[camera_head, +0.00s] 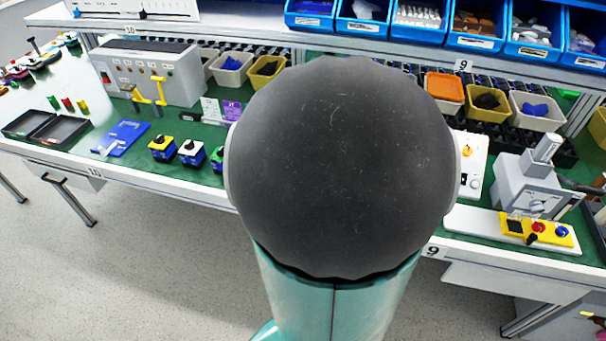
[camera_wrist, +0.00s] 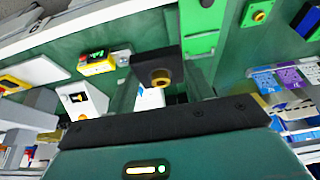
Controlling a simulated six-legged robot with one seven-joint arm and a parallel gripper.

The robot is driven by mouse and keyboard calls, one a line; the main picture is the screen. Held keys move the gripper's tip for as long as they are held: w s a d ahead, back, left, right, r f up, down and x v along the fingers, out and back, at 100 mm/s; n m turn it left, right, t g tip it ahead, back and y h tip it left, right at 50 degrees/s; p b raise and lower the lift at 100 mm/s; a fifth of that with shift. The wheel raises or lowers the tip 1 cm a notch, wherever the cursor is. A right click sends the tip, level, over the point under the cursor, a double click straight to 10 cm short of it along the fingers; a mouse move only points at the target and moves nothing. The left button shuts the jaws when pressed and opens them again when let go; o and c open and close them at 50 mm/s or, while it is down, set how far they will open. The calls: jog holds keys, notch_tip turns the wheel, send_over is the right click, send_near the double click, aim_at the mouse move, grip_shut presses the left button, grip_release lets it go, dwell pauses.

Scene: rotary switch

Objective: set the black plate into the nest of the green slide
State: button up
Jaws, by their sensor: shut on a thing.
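The black plate (camera_wrist: 144,62) shows in the upper middle of the wrist view, with a brass-coloured ring on its near face. My gripper (camera_wrist: 160,82) reaches up to it and is shut on it; the exact finger contact is partly hidden. The bright green slide (camera_wrist: 201,35) lies just right of the plate in the wrist view, with a dark spot near its top. The plate appears beside the slide; I cannot tell the height between them. In the head view my own arm hides the gripper, the plate and the slide.
A yellow-and-black control box (camera_wrist: 97,64) and a white switch box (camera_wrist: 80,101) stand left of the gripper. Blue and purple cards (camera_wrist: 288,76) lie right. In the head view, a grey press (camera_head: 535,185) stands right and blue bins (camera_head: 475,25) line the shelf.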

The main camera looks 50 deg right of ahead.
jog(key=shift+w+a, duration=0.15)
jog(key=shift+w, duration=0.25)
jog(key=shift+w+d+f, duration=0.2)
jog(key=shift+w+d, duration=0.05)
jog(key=w+d+f, duration=0.1)
jog(key=w+f, duration=0.2)
jog(key=w+d+f, duration=0.2)
jog(key=w, duration=0.2)
jog(key=w+d+f, duration=0.2)
jog(key=w+f, duration=0.1)
jog(key=w, duration=0.1)
jog(key=shift+d+f, duration=0.25)
jog(key=shift+f, duration=0.1)
jog(key=shift+w+d+f, duration=0.15)
jog(key=shift+w+f, duration=0.2)
jog(key=shift+f, duration=1.6)
jog(key=shift+f, duration=0.1)
jog(key=o, duration=1.1)
jog(key=shift+c, duration=0.2)
